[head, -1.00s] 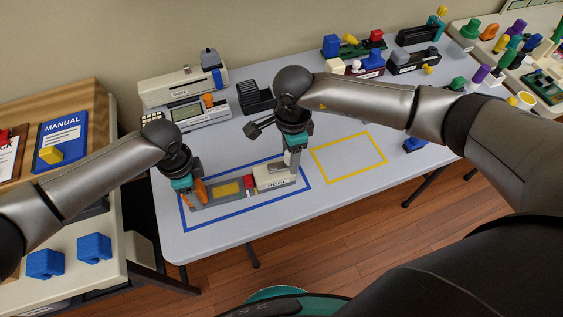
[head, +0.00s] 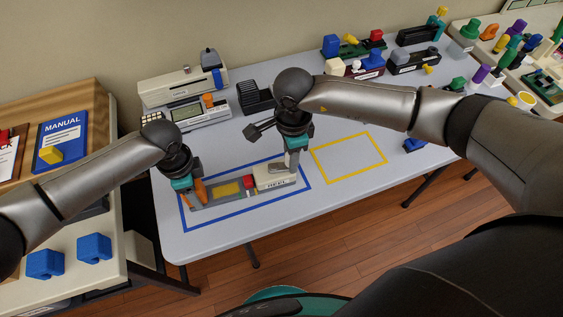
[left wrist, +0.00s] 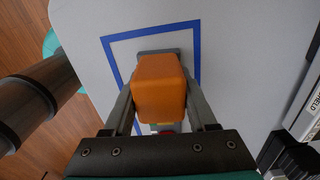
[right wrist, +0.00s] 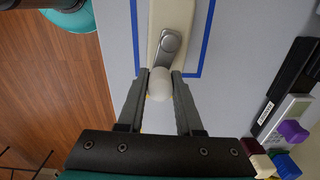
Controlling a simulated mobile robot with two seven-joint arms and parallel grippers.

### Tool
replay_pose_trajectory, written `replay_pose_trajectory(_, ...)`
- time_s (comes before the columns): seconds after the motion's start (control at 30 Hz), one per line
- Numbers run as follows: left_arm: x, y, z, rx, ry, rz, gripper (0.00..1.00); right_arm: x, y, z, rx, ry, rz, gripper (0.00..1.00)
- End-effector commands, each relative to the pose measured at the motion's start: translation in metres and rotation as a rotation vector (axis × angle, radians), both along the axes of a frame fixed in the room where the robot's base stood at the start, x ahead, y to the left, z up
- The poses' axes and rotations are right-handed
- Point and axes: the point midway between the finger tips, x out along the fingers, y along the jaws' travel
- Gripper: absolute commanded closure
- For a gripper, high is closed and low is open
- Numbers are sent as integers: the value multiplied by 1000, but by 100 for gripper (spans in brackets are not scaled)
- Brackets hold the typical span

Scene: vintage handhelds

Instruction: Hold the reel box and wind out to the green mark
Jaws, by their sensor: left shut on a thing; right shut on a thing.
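The reel box (head: 274,180), cream with "REEL" lettering, sits at the right end of a grey base (head: 213,203) inside the blue outline on the table. A yellow patch (head: 226,189) and a red block (head: 249,182) lie along the base. My left gripper (left wrist: 160,100) is shut on an orange block (left wrist: 160,85) at the base's left end. My right gripper (right wrist: 159,88) is shut on a pale round knob (right wrist: 159,84) of the grey crank (right wrist: 170,45) on the reel box. I cannot make out a green mark.
A yellow outlined area (head: 349,157) to the right is empty. Behind stand a cream device (head: 183,86), a grey device with a screen (head: 195,115) and a black rack (head: 256,97). A blue manual (head: 61,140) lies on the left-hand table.

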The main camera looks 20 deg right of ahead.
Motion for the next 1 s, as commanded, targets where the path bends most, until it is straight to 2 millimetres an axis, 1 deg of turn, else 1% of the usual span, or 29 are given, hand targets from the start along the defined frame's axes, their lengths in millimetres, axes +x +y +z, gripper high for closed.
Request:
replay_pose_trajectory(0.1, 0, 0, 0, 0, 0, 4, 100, -12, 6, 0, 4, 3, 7, 100)
replay_pose_trajectory(0.2, 0, 0, 0, 0, -1, 4, 100, -17, 9, 0, 5, 3, 5, 100)
replay_pose_trajectory(0.47, 1, 0, 0, 0, -1, 5, 100, -17, 9, 1, 7, 2, 4, 100)
replay_pose_trajectory(0.57, 1, 0, 0, -1, -1, 5, 100, -19, 13, 1, 8, 2, 5, 100)
replay_pose_trajectory(0.77, 0, -1, 0, -1, -1, 4, 100, -29, 28, 1, 9, 2, 7, 100)
replay_pose_trajectory(1.0, 0, -1, 0, -1, -1, 4, 100, -30, 30, 1, 8, 2, 4, 100)
